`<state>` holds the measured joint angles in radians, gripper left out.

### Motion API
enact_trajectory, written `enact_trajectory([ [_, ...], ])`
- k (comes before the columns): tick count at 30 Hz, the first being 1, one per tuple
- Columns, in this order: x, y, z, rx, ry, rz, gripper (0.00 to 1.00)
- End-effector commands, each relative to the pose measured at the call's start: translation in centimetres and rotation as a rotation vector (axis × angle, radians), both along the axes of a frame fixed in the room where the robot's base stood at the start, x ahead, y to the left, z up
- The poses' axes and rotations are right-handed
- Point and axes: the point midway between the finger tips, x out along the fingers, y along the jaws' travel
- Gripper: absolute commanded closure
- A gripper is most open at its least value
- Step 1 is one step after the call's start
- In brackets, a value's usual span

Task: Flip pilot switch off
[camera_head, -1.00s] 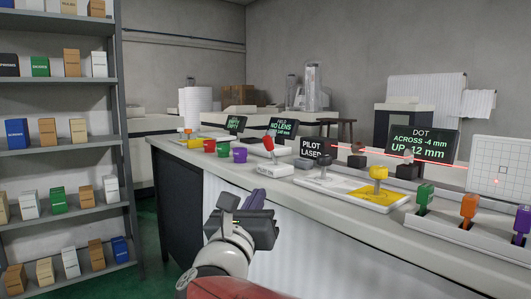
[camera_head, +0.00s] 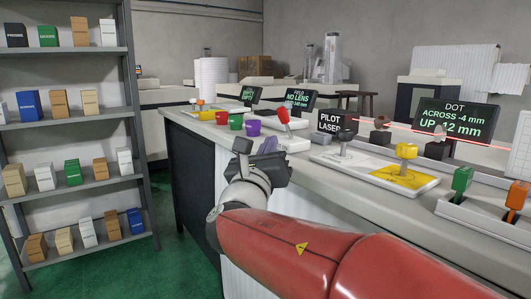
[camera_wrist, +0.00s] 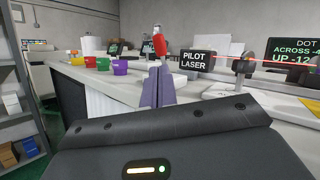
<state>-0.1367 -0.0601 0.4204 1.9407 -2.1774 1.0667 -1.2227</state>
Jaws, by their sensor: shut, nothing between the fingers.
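The pilot switch is a red-handled lever (camera_head: 283,117) on a pale base (camera_head: 290,144) on the counter, left of the black PILOT LASER sign (camera_head: 335,122). Its handle stands up, leaning slightly left in the head view. In the wrist view the red handle (camera_wrist: 159,45) shows just above the fingertips. My gripper (camera_head: 256,146) is in front of the counter edge, near the switch base, and looks apart from the lever. In the wrist view its purple fingers (camera_wrist: 158,75) are together and empty. They hide part of the switch base.
A red laser beam crosses at the right, by the DOT display (camera_head: 455,120). Coloured cups (camera_head: 236,122) stand left. A shelf of boxes (camera_head: 70,115) stands at far left.

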Motion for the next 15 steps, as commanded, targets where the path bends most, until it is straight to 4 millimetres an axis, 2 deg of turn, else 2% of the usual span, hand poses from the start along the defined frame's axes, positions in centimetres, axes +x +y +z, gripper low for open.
enact_trajectory([
  [1, 1.2, -0.4, 0.4, 0.003, 0.001, -0.003, 1.0],
  [6, 4.4, -1.4, 1.6, 0.001, 0.001, -0.002, 1.0],
  [12, 7.0, -2.2, 2.6, 0.001, 0.001, -0.001, 1.0],
  [15, 7.7, -2.4, 2.9, 0.001, 0.001, -0.001, 1.0],
])
